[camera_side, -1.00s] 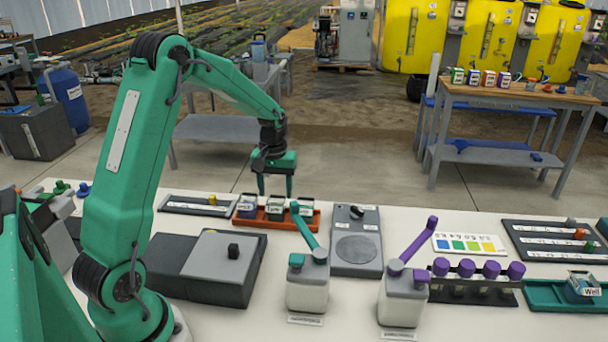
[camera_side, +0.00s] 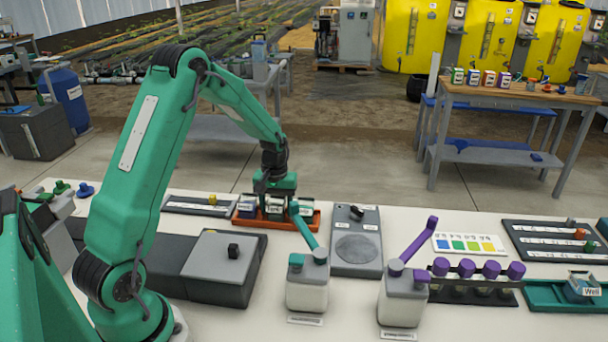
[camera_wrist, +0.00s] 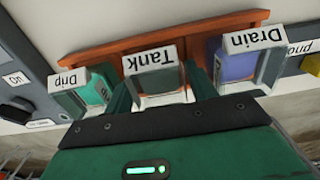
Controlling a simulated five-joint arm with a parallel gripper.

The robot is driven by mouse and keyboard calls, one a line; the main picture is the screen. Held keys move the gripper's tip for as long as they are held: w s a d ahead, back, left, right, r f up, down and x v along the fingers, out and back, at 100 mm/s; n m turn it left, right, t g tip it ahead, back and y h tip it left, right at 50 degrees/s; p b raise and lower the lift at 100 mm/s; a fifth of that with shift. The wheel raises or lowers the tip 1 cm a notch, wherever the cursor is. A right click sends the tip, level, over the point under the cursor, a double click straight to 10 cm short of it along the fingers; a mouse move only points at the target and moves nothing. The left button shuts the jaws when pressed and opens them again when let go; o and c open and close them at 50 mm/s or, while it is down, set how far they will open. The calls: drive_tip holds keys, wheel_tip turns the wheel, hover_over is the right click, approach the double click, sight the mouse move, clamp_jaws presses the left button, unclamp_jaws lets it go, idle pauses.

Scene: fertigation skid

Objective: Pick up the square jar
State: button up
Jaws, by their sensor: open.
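Three clear square jars with white name labels stand in an orange rack (camera_side: 314,222). In the wrist view they are the Drip jar (camera_wrist: 92,88), with green contents, the Tank jar (camera_wrist: 158,85) in the middle, and the Drain jar (camera_wrist: 235,62), with blue-violet contents. Another square jar, labelled Well (camera_side: 583,287), sits in a green tray at the right. My gripper (camera_side: 276,203) is down at the rack. Its open fingers (camera_wrist: 160,92) are on either side of the Tank jar; whether they touch it I cannot tell.
The Drip and Drain jars stand close beside my fingers.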

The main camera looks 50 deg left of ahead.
idle(0.4)
drive_tip(key=c, duration=0.8)
wheel_tip(320, 180, up, 10)
idle(0.3)
idle(0.5)
drive_tip(key=shift+r, duration=1.9)
drive_tip(key=shift+w+d, duration=0.1)
